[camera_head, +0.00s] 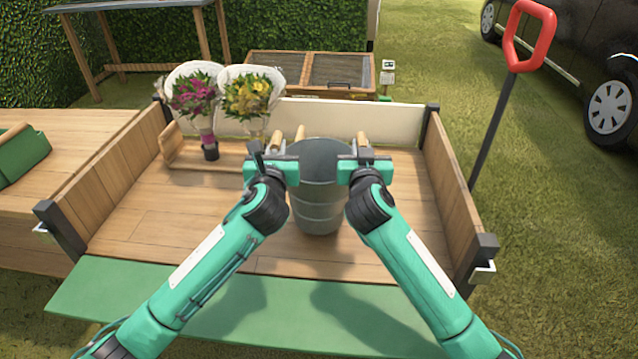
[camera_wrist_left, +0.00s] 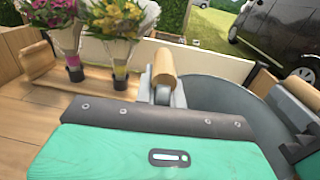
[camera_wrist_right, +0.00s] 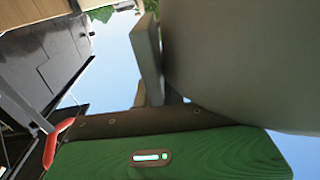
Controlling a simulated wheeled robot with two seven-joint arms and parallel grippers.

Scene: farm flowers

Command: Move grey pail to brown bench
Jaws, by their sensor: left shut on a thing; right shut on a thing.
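The grey pail (camera_head: 320,205) is upright over the bed of a wooden cart, between my two grippers. I cannot tell whether its base touches the bed. My left gripper (camera_head: 283,160) is shut on the left side of the pail near its rim, and my right gripper (camera_head: 357,158) is shut on the right side. The pail's open inside (camera_wrist_left: 235,110) shows in the left wrist view. Its grey wall (camera_wrist_right: 245,65) fills the upper right of the right wrist view. The brown bench (camera_head: 85,125) stands left of the cart.
A green box (camera_head: 22,155) sits on the bench's left end. Two bouquets, pink (camera_head: 194,97) and yellow (camera_head: 250,98), stand in a wooden holder at the cart's back left. The cart's left side wall (camera_head: 110,170) rises between pail and bench. A red-handled tool (camera_head: 528,35) stands at right.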

